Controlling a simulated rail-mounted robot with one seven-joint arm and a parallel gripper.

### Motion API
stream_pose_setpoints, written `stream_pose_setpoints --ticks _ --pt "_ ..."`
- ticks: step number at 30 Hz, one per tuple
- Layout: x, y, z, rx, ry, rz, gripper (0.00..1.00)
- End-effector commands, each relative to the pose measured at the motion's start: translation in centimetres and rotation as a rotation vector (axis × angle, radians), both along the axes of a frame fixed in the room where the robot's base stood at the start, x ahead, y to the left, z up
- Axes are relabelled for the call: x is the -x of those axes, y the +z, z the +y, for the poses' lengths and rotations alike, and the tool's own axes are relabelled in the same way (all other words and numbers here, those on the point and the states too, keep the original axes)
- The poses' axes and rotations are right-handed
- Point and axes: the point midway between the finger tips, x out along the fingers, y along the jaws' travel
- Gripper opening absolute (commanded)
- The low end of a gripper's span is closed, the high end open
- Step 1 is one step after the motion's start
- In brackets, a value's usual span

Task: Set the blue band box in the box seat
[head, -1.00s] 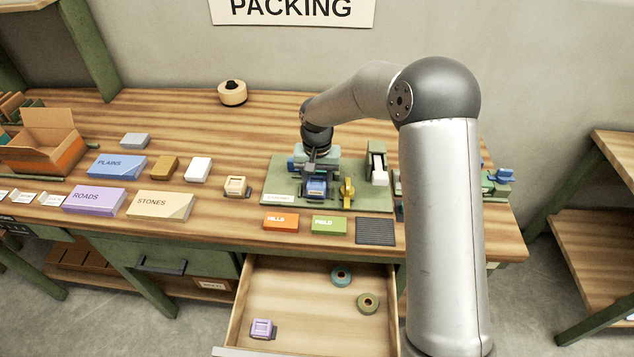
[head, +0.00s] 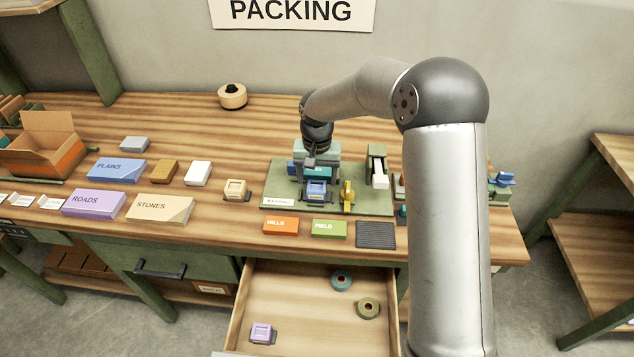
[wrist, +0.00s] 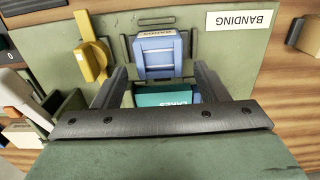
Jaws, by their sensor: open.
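The blue band box (head: 316,190) stands upright on the green banding board, near its front middle. In the wrist view the blue band box (wrist: 159,55) has a pale label on its top edge and sits in a dark frame, apparently the box seat (wrist: 188,42). My gripper (wrist: 160,78) is open just behind the box, with its fingers apart and nothing gripped. A teal block marked LAKES (wrist: 165,96) shows between the fingers, partly hidden by the gripper. In the head view my gripper (head: 316,168) is above and behind the blue box.
A yellow lever (head: 347,194) stands just right of the blue box, with a white-and-green dispenser (head: 377,167) behind it. A cream box (head: 236,190) is left of the board. Orange (head: 280,226) and green (head: 329,228) blocks lie in front. The open drawer (head: 300,315) holds a purple box (head: 262,333).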

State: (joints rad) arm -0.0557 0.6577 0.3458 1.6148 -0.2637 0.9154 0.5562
Motion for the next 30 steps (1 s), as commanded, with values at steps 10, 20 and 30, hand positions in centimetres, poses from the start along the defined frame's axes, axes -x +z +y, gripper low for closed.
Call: stream_pose_setpoints --ticks 10,20,30 --pt "-0.1 7.3 0.0 -0.001 -0.001 -0.004 0.67" --pt "0.0 9.6 0.0 0.0 0.001 0.0 0.67" --pt "9.2 13.0 -6.9 0.059 0.044 -0.03 0.67"
